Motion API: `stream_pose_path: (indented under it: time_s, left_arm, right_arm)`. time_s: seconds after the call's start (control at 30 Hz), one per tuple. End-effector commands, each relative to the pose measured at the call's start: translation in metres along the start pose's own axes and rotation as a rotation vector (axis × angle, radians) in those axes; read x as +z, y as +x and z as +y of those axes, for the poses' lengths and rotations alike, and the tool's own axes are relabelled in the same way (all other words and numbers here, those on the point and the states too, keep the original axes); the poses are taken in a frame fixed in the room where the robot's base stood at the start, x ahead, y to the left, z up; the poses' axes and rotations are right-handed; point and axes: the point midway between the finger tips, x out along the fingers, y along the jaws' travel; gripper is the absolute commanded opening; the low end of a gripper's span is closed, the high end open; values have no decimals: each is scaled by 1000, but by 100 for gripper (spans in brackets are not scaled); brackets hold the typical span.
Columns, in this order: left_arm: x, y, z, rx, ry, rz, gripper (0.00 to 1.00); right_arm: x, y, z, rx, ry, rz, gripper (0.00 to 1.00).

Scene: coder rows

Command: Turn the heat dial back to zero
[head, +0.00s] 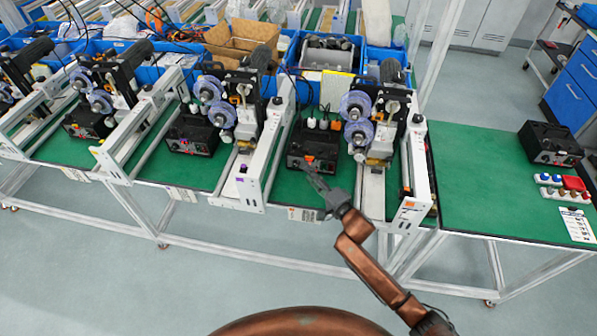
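A black control box (318,138) sits on the green bench mat, left of a coder machine (375,125). Its front carries small controls, with a small orange spot (309,158) among them. The heat dial is too small to single out, and its setting cannot be read. My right gripper (313,172) reaches up from the lower right, its fingertips just in front of the box's front face. I cannot tell whether it touches a control or whether its fingers are open or shut. My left gripper is out of view.
Similar machines and black boxes (192,136) stand along the bench to the left. White rails (262,165) flank each station. Another black box (548,142) and a row of coloured buttons (563,187) are on the right table. Blue bins (305,90) stand behind.

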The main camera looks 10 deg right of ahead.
Motion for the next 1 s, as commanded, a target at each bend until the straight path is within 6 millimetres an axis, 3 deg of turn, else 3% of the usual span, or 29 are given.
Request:
stream_pose_path:
  time_s: [0.03,0.2,0.37,0.73,1.0]
  left_arm:
    - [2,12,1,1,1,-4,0]
    - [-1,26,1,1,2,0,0]
    - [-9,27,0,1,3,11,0]
    - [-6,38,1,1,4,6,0]
    - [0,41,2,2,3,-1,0]
  right_arm:
    - [2,1,16,5,2,-1,28]
    - [5,3,33,10,5,-2,28]
    - [5,12,32,8,3,-2,28]
    - [5,67,33,8,4,-3,28]
    - [5,80,33,10,4,-2,28]
